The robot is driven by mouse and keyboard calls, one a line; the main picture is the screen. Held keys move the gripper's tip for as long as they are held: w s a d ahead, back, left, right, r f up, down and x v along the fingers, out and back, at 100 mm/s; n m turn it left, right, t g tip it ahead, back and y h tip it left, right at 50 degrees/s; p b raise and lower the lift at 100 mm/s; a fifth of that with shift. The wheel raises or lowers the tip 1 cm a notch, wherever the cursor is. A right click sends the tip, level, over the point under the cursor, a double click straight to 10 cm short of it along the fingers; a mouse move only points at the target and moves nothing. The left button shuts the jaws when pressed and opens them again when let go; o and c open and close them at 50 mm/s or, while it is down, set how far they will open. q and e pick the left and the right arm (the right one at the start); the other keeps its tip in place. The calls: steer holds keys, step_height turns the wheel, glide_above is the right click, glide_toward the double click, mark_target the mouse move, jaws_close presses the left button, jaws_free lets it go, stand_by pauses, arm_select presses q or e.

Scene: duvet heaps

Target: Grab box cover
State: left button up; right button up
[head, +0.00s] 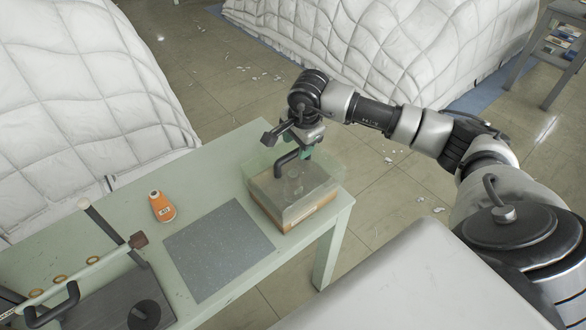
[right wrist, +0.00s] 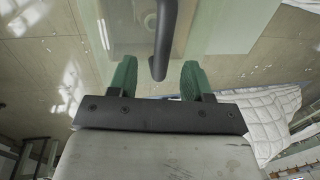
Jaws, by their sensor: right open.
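A clear box cover (head: 302,180) sits over a shallow wooden-looking box base (head: 302,217) at the right end of the green table. The cover has a dark curved handle (head: 290,161) on top. In the right wrist view the handle (right wrist: 161,45) comes down between the two green fingers, with the cover (right wrist: 215,35) behind it. My right gripper (head: 307,150) is just above the cover by the handle. In the right wrist view my right gripper (right wrist: 157,80) is open, with gaps between the fingers and the handle. My left gripper is not in view.
The green table (head: 225,165) also holds an orange bottle-shaped object (head: 161,206), a grey mat (head: 218,250) and a dark device with a long bar (head: 85,262) at the left. White quilted heaps (head: 85,100) stand behind. A stool (head: 555,50) is at the far right.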

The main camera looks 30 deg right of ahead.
mark_target(293, 152)
steer(key=f, duration=0.1)
steer(key=f+p, duration=0.1)
steer(key=f, duration=0.1)
steer(key=w+f+p, duration=0.1)
steer(key=shift+a+f, duration=0.2)
steer(key=shift+a, duration=0.2)
steer(key=shift+f, duration=0.3)
steer(key=shift+r, duration=0.1)
jaws_close()
steer(key=shift+w, duration=0.1)
